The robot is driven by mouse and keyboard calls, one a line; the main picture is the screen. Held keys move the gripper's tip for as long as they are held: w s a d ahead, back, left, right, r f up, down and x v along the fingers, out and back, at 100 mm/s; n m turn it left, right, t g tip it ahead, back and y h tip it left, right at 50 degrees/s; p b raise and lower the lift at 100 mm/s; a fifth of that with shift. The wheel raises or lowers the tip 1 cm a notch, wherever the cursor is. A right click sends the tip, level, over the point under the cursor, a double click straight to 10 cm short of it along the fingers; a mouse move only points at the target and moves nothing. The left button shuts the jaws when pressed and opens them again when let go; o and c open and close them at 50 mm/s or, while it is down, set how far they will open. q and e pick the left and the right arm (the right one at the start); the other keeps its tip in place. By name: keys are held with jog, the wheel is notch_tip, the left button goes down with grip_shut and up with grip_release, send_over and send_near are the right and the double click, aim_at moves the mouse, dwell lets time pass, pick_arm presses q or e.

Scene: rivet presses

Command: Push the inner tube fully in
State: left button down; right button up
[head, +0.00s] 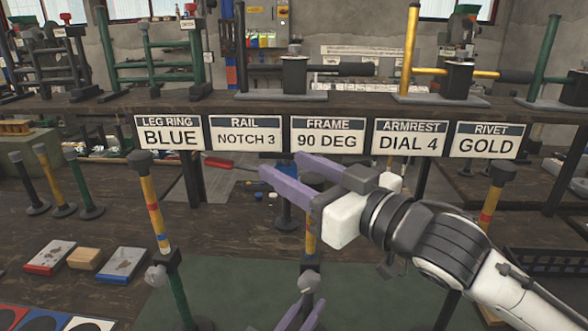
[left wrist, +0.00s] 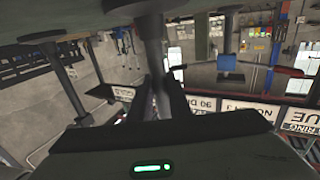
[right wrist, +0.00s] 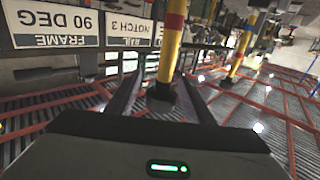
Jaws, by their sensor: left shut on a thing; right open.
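The yellow inner tube (head: 311,234) with a coloured band stands upright in the middle of the head view, above a grey collar (head: 309,280). Its upper end is hidden behind my right gripper (head: 284,166). That gripper is open, and the right wrist view shows the yellow tube (right wrist: 171,50) and its dark end cap (right wrist: 160,94) between the spread fingers, seemingly untouched. My left gripper (head: 309,306) is below the collar at the bottom edge, shut on a dark upright tube (left wrist: 150,42) seen in the left wrist view. How deep the inner tube sits is hidden.
Similar banded tubes stand at left (head: 152,205) and right (head: 490,200). A shelf (head: 250,104) with label cards (head: 328,137) runs behind my right gripper. Small blocks (head: 85,258) lie at left. A green mat (head: 230,285) has bare room.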

grip_shut()
notch_tip(320, 180, down, 10)
jog(key=shift+r, duration=0.2)
dwell(0.4)
grip_release()
jog(key=shift+r, duration=0.1)
jog(key=shift+d, duration=0.1)
jog(key=v, duration=1.2)
